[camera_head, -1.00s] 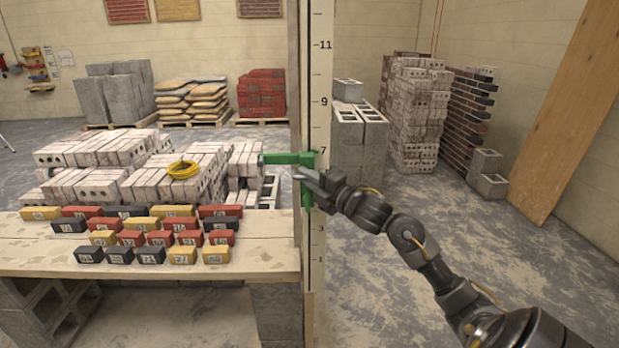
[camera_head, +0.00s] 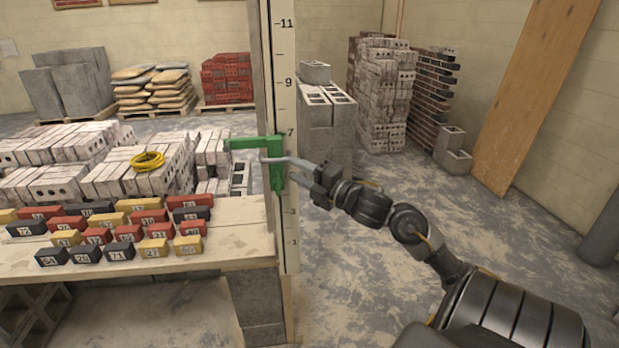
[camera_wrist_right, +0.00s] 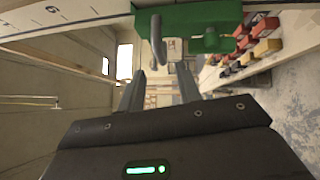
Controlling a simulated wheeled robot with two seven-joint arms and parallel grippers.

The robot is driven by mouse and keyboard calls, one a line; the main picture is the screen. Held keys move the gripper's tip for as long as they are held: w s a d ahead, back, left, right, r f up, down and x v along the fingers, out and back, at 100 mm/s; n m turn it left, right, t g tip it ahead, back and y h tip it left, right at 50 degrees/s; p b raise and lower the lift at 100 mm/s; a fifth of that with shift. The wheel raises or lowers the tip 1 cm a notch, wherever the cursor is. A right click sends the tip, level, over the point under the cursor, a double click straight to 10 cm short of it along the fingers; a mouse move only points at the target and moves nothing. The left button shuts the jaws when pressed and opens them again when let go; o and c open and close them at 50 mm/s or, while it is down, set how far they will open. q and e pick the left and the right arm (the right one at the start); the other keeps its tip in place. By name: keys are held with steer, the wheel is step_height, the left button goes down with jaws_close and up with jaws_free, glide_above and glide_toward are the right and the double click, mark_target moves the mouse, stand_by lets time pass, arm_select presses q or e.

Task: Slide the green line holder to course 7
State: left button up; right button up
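The green line holder (camera_head: 272,160) sits on the pale upright pole with numbered marks (camera_head: 284,100). Its arm is just below the 7 mark and points left. My right gripper (camera_head: 300,166) is at the right of the holder, very close to it; I cannot tell if they touch. In the right wrist view the holder (camera_wrist_right: 195,20) spans the top, with a grey peg (camera_wrist_right: 157,45) on it. My right gripper's two fingers (camera_wrist_right: 160,85) are apart there, with background showing between them and the peg beyond them. My left gripper is not in view.
A plank bench (camera_head: 235,240) with numbered small bricks stands left of the pole. A yellow line coil (camera_head: 148,161) lies on pale bricks behind it. Grey blocks (camera_head: 325,115) stand behind the pole at right.

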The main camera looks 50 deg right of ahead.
steer(key=s, duration=0.3)
steer(key=shift+s+d+f, duration=0.1)
steer(key=shift+d+f, duration=0.1)
steer(key=shift+d, duration=0.05)
stand_by(0.4)
